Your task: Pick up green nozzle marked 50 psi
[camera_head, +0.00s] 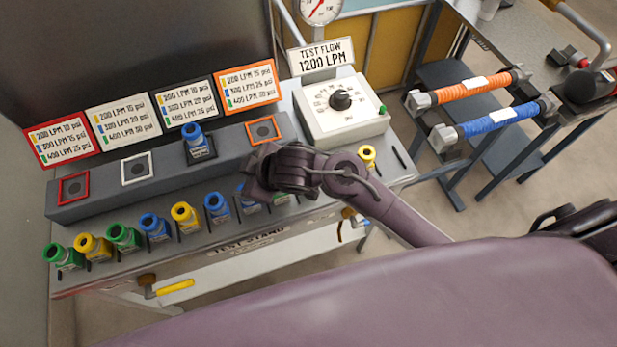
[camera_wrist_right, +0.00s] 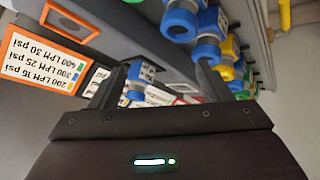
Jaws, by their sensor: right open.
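Two green nozzles stand in the front row of the grey test stand in the head view: one at the far left end (camera_head: 62,255) and one (camera_head: 122,237) between a yellow and a blue nozzle. A little green also shows beside my right gripper, partly hidden by it. No psi marking on the nozzles is legible. My right gripper (camera_head: 262,190) is open over the right part of the row, with nothing seen held in it. In the right wrist view, blue nozzles (camera_wrist_right: 207,52) and a yellow nozzle (camera_wrist_right: 228,72) are near it. My left gripper is not in view.
A blue nozzle (camera_head: 194,139) stands on the raised grey block among square pads, below several label cards (camera_head: 185,107). A white dial box (camera_head: 343,110) is at the right. A yellow nozzle (camera_head: 367,156) stands right of my arm. Orange (camera_head: 472,88) and blue (camera_head: 497,121) hoses lie further right.

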